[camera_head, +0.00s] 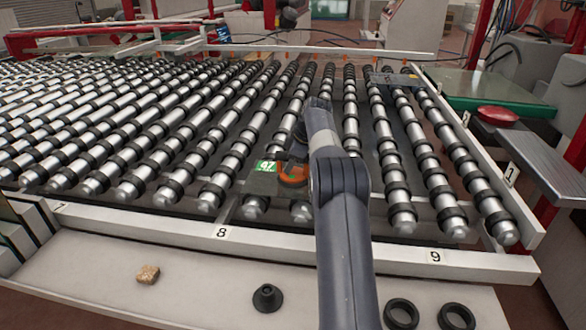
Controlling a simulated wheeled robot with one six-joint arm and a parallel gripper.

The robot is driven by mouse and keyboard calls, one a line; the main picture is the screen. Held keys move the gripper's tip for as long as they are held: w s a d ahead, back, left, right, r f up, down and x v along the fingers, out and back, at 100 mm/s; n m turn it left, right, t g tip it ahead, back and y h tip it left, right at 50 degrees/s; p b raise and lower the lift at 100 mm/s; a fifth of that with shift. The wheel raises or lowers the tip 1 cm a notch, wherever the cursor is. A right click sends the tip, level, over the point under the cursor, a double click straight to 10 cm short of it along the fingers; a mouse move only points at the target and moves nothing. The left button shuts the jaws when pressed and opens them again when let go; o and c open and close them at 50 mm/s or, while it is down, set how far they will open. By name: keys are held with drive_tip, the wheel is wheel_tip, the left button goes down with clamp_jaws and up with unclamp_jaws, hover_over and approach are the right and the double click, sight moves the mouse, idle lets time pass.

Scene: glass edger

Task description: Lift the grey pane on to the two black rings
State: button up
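Two black rings lie flat, side by side, on the pale front ledge at the bottom right: a left ring (400,313) and a right ring (456,317). Nothing rests on either ring.
The roller bed (130,125) fills the middle. A white front rail (300,248) marked 8 and 9 separates it from the ledge. A red disc (498,114) lies at right.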

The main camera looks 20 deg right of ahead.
drive_tip(key=shift+c, duration=0.3)
clamp_jaws()
drive_tip(key=shift+r, duration=0.1)
drive_tip(key=shift+w+r, duration=0.1)
